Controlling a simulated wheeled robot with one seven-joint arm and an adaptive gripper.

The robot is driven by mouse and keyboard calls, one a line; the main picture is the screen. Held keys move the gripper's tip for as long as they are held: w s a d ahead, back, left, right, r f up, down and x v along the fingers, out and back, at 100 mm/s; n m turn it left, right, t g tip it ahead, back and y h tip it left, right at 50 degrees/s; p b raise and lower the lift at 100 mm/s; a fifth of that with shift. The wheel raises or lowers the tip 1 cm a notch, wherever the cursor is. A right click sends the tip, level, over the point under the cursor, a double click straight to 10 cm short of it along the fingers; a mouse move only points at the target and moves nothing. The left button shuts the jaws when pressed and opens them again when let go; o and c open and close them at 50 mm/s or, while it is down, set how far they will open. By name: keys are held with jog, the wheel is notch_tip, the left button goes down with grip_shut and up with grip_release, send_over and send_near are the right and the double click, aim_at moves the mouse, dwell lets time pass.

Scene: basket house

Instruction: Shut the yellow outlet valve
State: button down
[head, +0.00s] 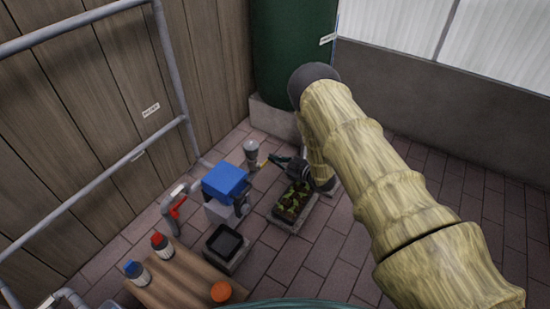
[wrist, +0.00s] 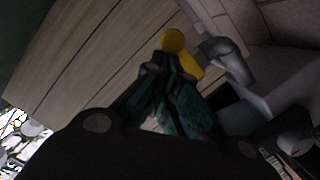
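The yellow valve handle (wrist: 174,41) shows in the wrist view just beyond my fingertips, on a grey pipe fitting (wrist: 232,62). In the head view only a small yellow part (head: 262,164) shows, beside the grey upright fitting (head: 252,152) at the foot of the green tank. My gripper (wrist: 168,68) has its dark teal fingers drawn together at the tips, with nothing seen held between them. The tips are right at the handle's near side; I cannot tell whether they touch. In the head view my gripper (head: 272,159) reaches left toward the valve, partly hidden by my arm.
A green tank (head: 292,50) stands on a concrete base behind. A blue-topped pump (head: 227,181), a seedling tray (head: 291,202) and a red-handled valve (head: 176,208) stand nearby. A wooden bench (head: 180,278) holds bottles. Tiled floor is clear at right.

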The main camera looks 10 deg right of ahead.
jog(key=shift+d+f, duration=0.2)
jog(key=shift+d, duration=0.05)
jog(key=shift+r, duration=0.1)
jog(key=s+d+r+p, duration=0.5)
jog(key=s+p, duration=0.2)
jog(key=s, duration=0.2)
jog(key=shift+r, duration=0.2)
dwell(0.4)
jog(key=shift+f, duration=0.1)
